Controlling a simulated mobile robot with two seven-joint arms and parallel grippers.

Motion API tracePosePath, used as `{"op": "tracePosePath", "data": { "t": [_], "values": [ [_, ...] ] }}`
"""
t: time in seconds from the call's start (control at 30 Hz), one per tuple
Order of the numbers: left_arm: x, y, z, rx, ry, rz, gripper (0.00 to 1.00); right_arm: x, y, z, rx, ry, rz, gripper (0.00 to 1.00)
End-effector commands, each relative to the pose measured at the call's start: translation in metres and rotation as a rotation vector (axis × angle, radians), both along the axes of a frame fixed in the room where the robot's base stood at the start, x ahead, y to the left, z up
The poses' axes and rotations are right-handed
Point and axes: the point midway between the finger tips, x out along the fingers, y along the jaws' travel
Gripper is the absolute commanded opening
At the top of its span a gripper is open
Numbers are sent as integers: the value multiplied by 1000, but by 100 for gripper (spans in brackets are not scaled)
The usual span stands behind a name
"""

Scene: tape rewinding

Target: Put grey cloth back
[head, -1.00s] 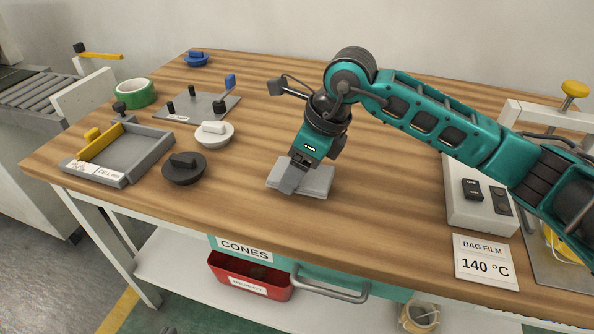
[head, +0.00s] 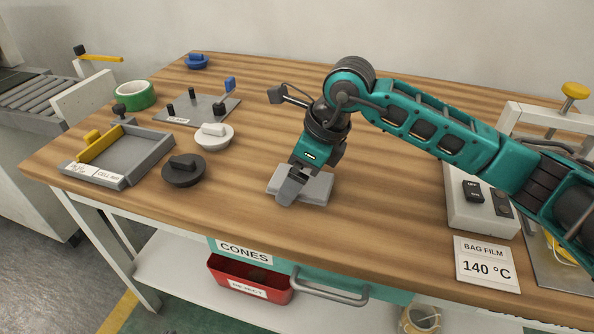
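The grey cloth (head: 318,188) is a flat, folded, light grey pad lying on the wooden bench, near the middle of its front part. My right gripper (head: 288,196) points down over the cloth's left part and appears to touch it. The fingers overlap in this view and cover that part of the cloth, so I cannot tell whether they are open or shut on it. My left gripper is not in view.
Left of the cloth are a black-knobbed disc (head: 184,171), a white-knobbed disc (head: 214,138) and a grey tray (head: 121,180). A grey plate with posts (head: 190,107) and green tape (head: 134,95) lie behind. A switch box (head: 478,215) stands right.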

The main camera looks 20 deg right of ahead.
Motion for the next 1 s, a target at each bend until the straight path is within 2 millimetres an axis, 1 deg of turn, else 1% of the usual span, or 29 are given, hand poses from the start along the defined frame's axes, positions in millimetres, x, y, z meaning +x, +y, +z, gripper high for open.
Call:
{"op": "tracePosePath", "data": {
  "t": [0.17,0.4,0.5,0.6,0.73,1.0],
  "values": [
    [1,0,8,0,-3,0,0,-4,-7,25,2,-5,0,97],
    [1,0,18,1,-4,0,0,-15,-24,74,0,-5,-1,97],
    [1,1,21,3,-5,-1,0,-20,-30,91,0,-3,-1,97],
    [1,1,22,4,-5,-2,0,-23,-34,103,0,-2,-1,97],
    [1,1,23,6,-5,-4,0,-25,-38,111,0,-2,-1,97],
    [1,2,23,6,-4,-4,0,-26,-38,113,0,0,0,97]
  ]
}}
